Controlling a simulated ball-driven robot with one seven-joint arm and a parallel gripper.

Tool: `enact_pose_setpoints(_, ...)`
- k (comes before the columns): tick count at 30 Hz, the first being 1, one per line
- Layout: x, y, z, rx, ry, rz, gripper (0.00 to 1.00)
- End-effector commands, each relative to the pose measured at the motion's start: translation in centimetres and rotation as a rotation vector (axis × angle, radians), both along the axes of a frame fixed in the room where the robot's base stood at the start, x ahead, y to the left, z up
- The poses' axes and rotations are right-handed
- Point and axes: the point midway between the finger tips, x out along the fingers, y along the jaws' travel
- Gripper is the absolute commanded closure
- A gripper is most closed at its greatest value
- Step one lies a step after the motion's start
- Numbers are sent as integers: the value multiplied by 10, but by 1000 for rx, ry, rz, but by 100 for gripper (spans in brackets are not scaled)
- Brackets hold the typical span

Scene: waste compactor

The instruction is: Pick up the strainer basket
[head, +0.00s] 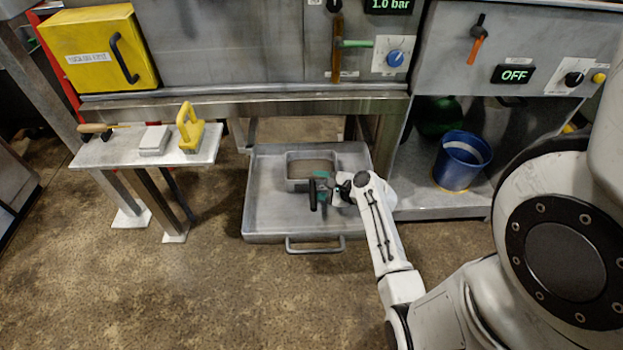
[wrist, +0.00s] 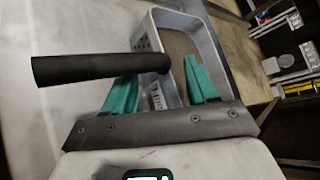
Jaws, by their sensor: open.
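The strainer basket (head: 297,185) is a grey, open rectangular box in the tray under the machine. In the wrist view, its perforated wall (wrist: 144,42) shows behind my fingers. A dark cylindrical handle (head: 313,195) stands at the basket's near side. It also crosses the wrist view (wrist: 90,68) from the left, with its right end between my fingers; I cannot tell where it joins the basket. My gripper (head: 325,188) has teal fingers and is at the handle and the basket's near side. In the wrist view my gripper (wrist: 162,85) is open, with fingers apart around the handle's end.
The metal tray (head: 268,222) with a front pull handle (head: 315,247) lies on the floor. A blue bucket (head: 462,165) stands on a low shelf at right. A small bench (head: 105,152) at left holds a yellow-handled brush (head: 190,128). The floor in front is clear.

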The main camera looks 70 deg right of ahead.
Motion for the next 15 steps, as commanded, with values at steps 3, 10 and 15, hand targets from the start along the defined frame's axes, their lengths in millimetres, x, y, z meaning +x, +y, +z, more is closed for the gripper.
enact_pose_setpoints(3,11,-4,-7,0,0,-2,43)
enact_pose_setpoints(10,16,-5,-9,1,0,-1,43)
enact_pose_setpoints(15,16,-5,-9,1,0,-1,51)
